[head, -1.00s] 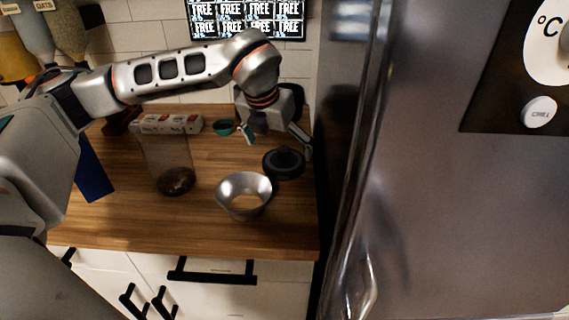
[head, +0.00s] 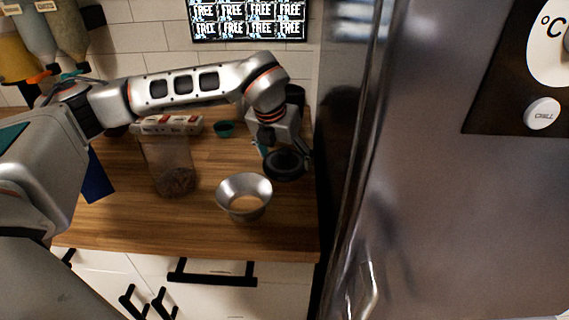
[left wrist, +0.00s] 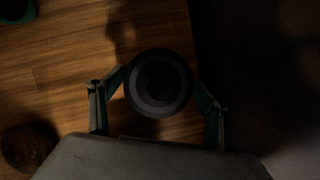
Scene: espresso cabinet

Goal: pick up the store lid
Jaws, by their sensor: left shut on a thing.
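The store lid, a dark round disc with a raised middle (head: 285,166), is at the right end of the wooden counter, near the fridge. My left gripper (head: 282,150) is over it from behind and above. In the left wrist view the lid (left wrist: 158,83) sits between the two fingers of my left gripper (left wrist: 161,88), one on each side, and the gripper is shut on it. I cannot tell whether the lid is clear of the counter. My right gripper is not in view.
A metal funnel-like bowl (head: 244,197) stands just front-left of the lid. The steel fridge (head: 440,200) closes off the right side.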

